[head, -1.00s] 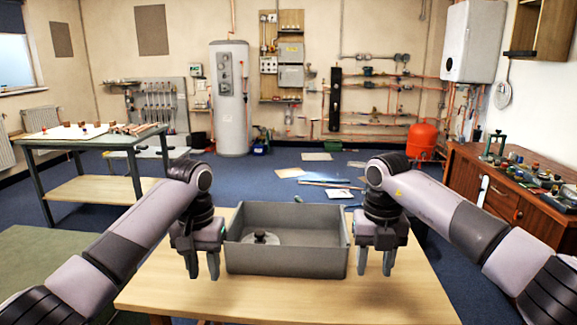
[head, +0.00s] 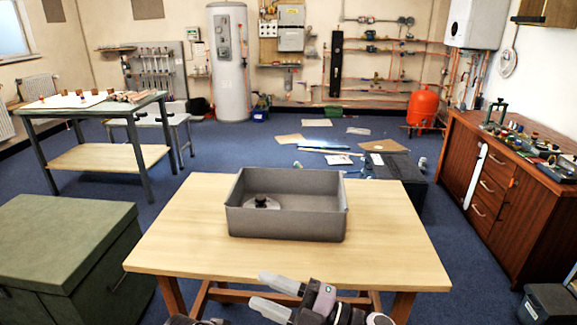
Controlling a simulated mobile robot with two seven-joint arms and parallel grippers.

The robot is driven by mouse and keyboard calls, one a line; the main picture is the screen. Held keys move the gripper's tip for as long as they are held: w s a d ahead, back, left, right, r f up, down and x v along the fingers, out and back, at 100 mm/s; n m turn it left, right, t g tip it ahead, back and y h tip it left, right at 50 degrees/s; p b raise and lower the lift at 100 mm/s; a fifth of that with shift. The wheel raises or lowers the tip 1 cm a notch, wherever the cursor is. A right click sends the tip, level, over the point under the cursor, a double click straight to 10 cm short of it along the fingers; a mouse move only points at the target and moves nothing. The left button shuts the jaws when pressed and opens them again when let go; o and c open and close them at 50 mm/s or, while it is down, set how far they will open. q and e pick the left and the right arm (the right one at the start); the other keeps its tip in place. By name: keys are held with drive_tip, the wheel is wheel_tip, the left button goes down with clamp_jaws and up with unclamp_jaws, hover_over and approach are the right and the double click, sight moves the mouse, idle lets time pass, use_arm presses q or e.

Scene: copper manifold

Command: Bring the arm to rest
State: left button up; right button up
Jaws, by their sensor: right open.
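My right gripper (head: 259,290) is at the bottom of the head view, in front of the wooden table's near edge. Its two pale fingers point left and stand apart, with nothing between them. It is clear of the grey tray (head: 287,223) on the table. The tray holds a round metal piece with a dark knob (head: 262,203). My left gripper cannot be made out; only a dark sliver of my own body shows at the bottom edge.
The wooden table (head: 395,240) is bare around the tray. A green chest (head: 60,230) stands at the left and a wooden cabinet (head: 490,185) with clutter on top at the right. A black box (head: 400,180) and flat sheets lie on the floor behind.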

drive_tip(key=s+d+f+m+t+h+p, duration=0.1)
drive_tip(key=s+d+f+m+t+h, duration=0.3)
drive_tip(key=d+f+m+h, duration=0.45)
drive_tip(key=s+d+f+m+t+h, duration=0.4)
drive_tip(key=d+f+m+h, duration=0.15)
drive_tip(key=d+m, duration=0.6)
use_arm(q)
drive_tip(key=s+a+t, duration=0.3)
drive_tip(key=s+a, duration=0.1)
drive_tip(key=s, duration=0.5)
drive_tip(key=s+a+t+y, duration=0.1)
drive_tip(key=s+a, duration=0.3)
drive_tip(key=s, duration=0.6)
drive_tip(key=shift+a+r+t, duration=0.25)
drive_tip(key=shift+r+t, duration=0.15)
drive_tip(key=shift+t, duration=0.5)
use_arm(e)
drive_tip(key=s+d+f+m+g+h, duration=0.2)
drive_tip(key=s+d+f+m+g, duration=0.1)
drive_tip(key=s, duration=0.6)
wheel_tip(320, 180, down, 3)
drive_tip(key=shift+s+d+r+m+g+h, duration=0.1)
drive_tip(key=shift+s+d+m+g+h, duration=0.15)
drive_tip(key=shift+m+g+h, duration=0.25)
use_arm(q)
drive_tip(key=shift+s+y, duration=0.15)
drive_tip(key=shift+y, duration=0.15)
use_arm(e)
drive_tip(key=shift+w+a, duration=0.1)
